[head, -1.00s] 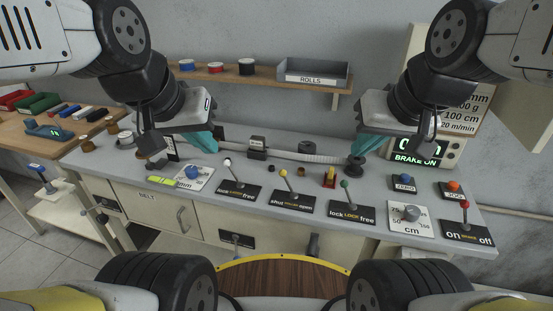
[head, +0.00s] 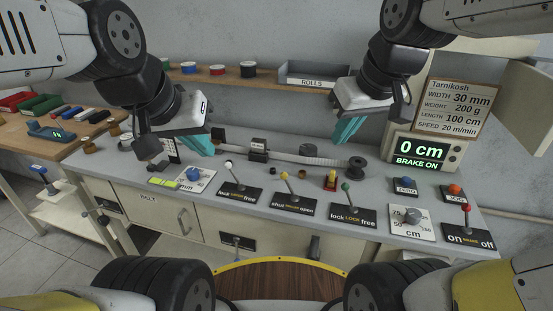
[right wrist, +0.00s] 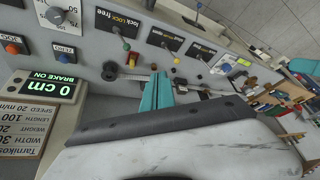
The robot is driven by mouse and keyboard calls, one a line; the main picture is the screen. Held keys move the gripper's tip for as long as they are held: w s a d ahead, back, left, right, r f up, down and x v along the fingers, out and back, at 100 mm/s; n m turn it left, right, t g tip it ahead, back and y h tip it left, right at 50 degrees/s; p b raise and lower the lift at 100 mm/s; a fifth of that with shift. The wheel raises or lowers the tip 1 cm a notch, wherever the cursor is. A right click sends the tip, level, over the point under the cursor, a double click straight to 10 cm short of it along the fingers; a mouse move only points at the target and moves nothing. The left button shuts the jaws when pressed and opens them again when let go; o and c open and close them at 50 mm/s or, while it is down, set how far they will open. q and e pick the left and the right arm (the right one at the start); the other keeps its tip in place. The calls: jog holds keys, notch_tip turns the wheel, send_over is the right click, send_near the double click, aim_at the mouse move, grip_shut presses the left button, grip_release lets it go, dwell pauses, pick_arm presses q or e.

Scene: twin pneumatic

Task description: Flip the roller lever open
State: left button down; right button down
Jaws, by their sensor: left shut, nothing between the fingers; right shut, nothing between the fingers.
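The roller lever (head: 285,177) has a yellow knob and stands on a black plate (head: 294,205) marked shut and open. It leans left, toward the shut side. Its yellow knob also shows in the right wrist view (right wrist: 176,60). My left gripper (head: 203,145), with teal fingers, is shut and empty above the back left of the counter. My right gripper (head: 345,130) is shut and empty, raised above and behind the lever, to its right. Its teal fingers show in the right wrist view (right wrist: 157,92), apart from the lever.
A white-knobbed lever (head: 229,165) stands left of the roller lever, and a green-knobbed lock lever (head: 345,188) stands right. A small red and yellow piece (head: 331,180) stands between and behind. A display (head: 422,150) reads 0 cm, BRAKE ON. A shelf (head: 215,75) runs along the wall.

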aim_at(288, 183)
jog(key=w+a+f+n+g, duration=0.2)
jog(key=w+a+f+n, duration=0.3)
jog(key=a, duration=0.3)
jog(key=w+a+f+n+g+h, duration=0.1)
jog(key=w+a+f+n+g, duration=0.2)
jog(key=w+a+f+n, duration=0.2)
jog(key=w+a+n, duration=0.2)
jog(key=w+a, duration=0.1)
jog(key=shift+w+a+f+n+h, duration=0.25)
jog(key=shift+w+a+n+h, duration=0.05)
jog(key=shift+a+n, duration=0.1)
jog(key=f, duration=0.9)
jog(key=shift+s+a+f, duration=0.2)
jog(key=shift+s+f, duration=0.05)
jog(key=shift+f, duration=0.1)
jog(key=d, duration=0.3)
jog(key=shift+s+d+r, duration=0.15)
jog(key=shift+d+r, duration=0.25)
jog(key=shift+d+r, duration=0.1)
